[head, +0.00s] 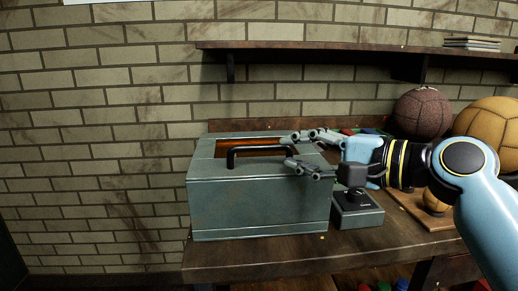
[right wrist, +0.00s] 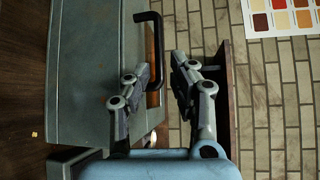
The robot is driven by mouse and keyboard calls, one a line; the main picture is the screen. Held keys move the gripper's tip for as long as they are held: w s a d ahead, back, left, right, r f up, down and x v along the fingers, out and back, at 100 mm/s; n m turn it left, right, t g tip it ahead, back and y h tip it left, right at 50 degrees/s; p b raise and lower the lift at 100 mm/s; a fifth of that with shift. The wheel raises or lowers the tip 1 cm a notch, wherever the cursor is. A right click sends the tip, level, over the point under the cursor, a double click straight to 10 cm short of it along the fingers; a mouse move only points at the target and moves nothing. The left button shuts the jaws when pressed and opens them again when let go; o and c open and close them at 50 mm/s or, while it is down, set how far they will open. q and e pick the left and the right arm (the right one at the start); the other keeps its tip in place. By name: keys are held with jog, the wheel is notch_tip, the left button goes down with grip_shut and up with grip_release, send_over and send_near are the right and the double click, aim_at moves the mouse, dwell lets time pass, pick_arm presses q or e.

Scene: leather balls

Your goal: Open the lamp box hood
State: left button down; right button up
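The lamp box (head: 258,210) is a grey-green metal box at the left end of the wooden table. A black bar handle (head: 258,150) rises from its top, and an orange-brown strip (head: 235,143) shows behind the handle. My right gripper (head: 291,150) reaches in from the right at the handle's right end, fingers spread. In the right wrist view the gripper (right wrist: 161,68) is open, with the handle (right wrist: 157,45) between its two fingertips in the picture. I cannot tell whether a finger touches it. My left gripper is not in view.
A small grey box with a black top (head: 357,210) stands right of the lamp box. A dark red ball (head: 423,112) and a tan ball (head: 490,125) lie at the back right. A wall shelf (head: 320,47) hangs above. The table's front edge is close.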

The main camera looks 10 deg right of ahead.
aim_at(261, 150)
jog(key=x, duration=0.8)
jog(key=shift+w+a+f, duration=0.1)
jog(key=shift+w+a, duration=0.1)
jog(key=shift+a, duration=0.1)
jog(key=shift+c, duration=0.2)
grip_shut()
jog(key=shift+f, duration=0.1)
